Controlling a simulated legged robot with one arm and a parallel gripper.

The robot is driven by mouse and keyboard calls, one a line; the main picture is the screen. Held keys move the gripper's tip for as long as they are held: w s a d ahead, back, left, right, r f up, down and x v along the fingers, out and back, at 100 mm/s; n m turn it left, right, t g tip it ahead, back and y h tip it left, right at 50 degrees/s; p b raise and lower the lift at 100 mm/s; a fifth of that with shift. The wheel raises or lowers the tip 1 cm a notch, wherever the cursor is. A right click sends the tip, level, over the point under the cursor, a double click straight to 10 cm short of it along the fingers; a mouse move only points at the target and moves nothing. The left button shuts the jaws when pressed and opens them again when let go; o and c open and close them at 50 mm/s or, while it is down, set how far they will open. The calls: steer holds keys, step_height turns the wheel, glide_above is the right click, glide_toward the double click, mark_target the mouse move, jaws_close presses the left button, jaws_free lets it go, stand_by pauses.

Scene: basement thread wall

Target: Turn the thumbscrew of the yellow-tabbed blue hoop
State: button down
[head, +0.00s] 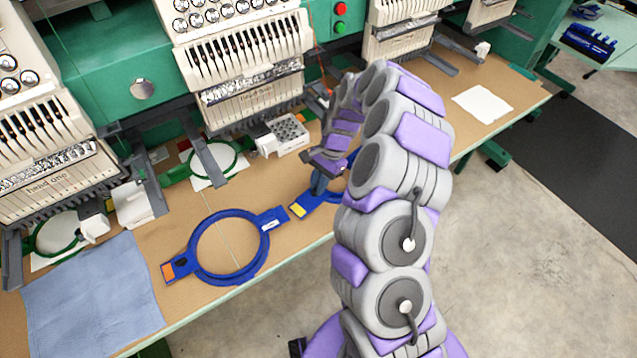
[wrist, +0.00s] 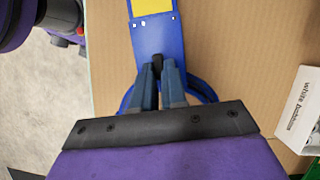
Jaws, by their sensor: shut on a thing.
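The yellow-tabbed blue hoop (head: 322,201) lies flat on the tan table, to the right of the other blue hoop. Its yellow tab (head: 299,209) shows in the head view, but my arm hides much of its ring. In the wrist view the hoop's blue bracket (wrist: 157,38) runs up to the yellow patch (wrist: 152,6). My gripper (wrist: 158,70) points down at the bracket, its fingers closed on the small dark thumbscrew (wrist: 157,59). The fingers cover most of the screw. In the head view my gripper (head: 319,186) stands over the hoop.
An orange-tabbed blue hoop (head: 228,278) lies left of it, near the table's front edge. A blue cloth (head: 90,296) lies at front left. A white bobbin box (wrist: 303,108) stands close behind my gripper. Embroidery machine heads (head: 245,60) overhang the table's back.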

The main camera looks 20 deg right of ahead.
steer(key=shift+a+n+p, duration=0.25)
steer(key=shift+n+p, duration=0.05)
steer(key=shift+n, duration=0.1)
steer(key=shift+w+n+g+h+p, duration=0.15)
steer(key=shift+n+g+h+p, duration=0.35)
steer(key=shift+n, duration=1.1)
steer(key=c, duration=1.2)
jaws_free()
steer(key=shift+o, duration=0.2)
steer(key=p+v, duration=0.3)
steer(key=v, duration=1.4)
steer(key=shift+w, duration=0.2)
steer(key=shift+a+r, duration=0.1)
